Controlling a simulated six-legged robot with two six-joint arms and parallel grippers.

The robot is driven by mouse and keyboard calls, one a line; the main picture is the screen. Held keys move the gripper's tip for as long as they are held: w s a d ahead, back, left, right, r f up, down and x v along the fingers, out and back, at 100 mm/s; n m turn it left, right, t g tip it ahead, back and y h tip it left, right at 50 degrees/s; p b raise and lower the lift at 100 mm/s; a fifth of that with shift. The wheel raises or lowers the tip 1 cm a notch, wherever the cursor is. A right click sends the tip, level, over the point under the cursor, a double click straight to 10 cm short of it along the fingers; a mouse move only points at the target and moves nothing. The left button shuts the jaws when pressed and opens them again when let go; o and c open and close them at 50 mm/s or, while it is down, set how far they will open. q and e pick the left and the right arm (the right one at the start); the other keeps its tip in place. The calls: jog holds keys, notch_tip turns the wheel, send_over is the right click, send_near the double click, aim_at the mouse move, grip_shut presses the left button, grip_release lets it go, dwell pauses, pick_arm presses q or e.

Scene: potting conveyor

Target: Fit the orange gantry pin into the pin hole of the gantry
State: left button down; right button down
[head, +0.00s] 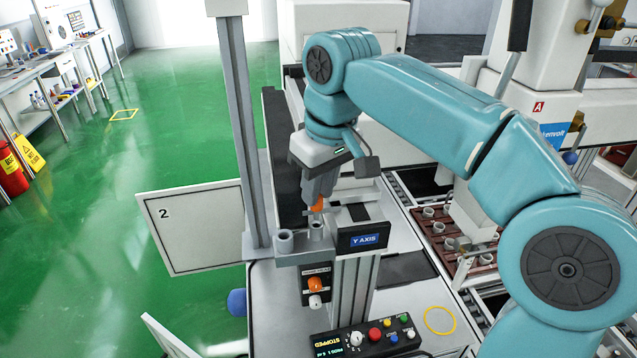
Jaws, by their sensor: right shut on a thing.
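My right gripper (321,188) points down and is shut on the orange gantry pin (318,203). Only a small part of the orange pin shows below the jaws. The pin is directly above, or at, a short grey tube (316,229) on a grey bracket. I cannot tell whether its lower end is inside that tube. A second grey tube (284,241) stands to the left on the same bracket, with nothing orange in it. The gantry part labelled Y AXIS (365,240) is just right of the pin. I cannot make out the pin hole for sure. My left gripper is not in view.
A control box (364,340) with coloured buttons and a display reading STOPPED sits at the front. An orange and a white knob (315,286) are below the bracket. A tall grey post (240,130) rises at the left. A brown pot tray (440,237) lies on the conveyor at right.

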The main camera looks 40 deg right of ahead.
aim_at(318, 210)
jog(key=shift+f+b, duration=1.45)
jog(key=shift+f, duration=0.4)
jog(key=c, duration=1)
grip_release()
jog(key=shift+c, duration=0.2)
jog(key=shift+o, duration=0.7)
jog(key=shift+a+r, duration=0.1)
jog(key=shift+a, duration=0.05)
